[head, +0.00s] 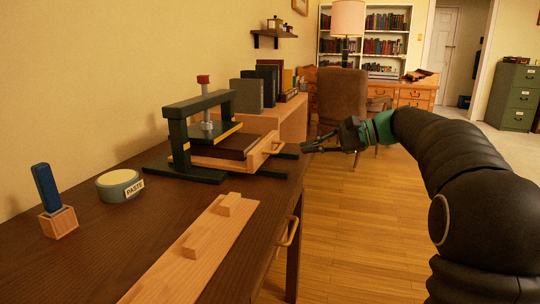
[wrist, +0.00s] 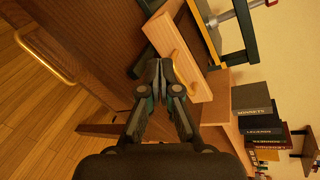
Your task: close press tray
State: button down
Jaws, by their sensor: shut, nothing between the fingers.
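The press (head: 204,118), a dark green frame with a red-topped screw, stands on the dark desk in the head view. Its press tray (head: 245,148), pale wood with a dark block in it, sticks out to the right from under the frame.
Books (head: 265,85) stand behind the press. A desk drawer handle (head: 289,232) juts out at the desk's edge.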

jog(key=m+h, duration=0.1)
jog(key=m, duration=0.3)
jog(key=m+h+b, duration=0.1)
jog(key=m+b, duration=0.1)
jog(key=m, duration=0.6)
send_near(259, 160)
jog(key=f, duration=0.1)
jog(key=a+f, duration=0.1)
jog(key=f, duration=0.1)
jog(key=shift+a, duration=0.2)
jog(key=a, duration=0.1)
jog(key=w+a, duration=0.1)
jog(key=a, duration=0.1)
jog(key=shift+a+f, duration=0.15)
jog(key=shift+f, duration=0.05)
jog(key=shift+w+a, duration=0.15)
jog(key=shift+a, duration=0.4)
jog(key=shift+r, duration=0.1)
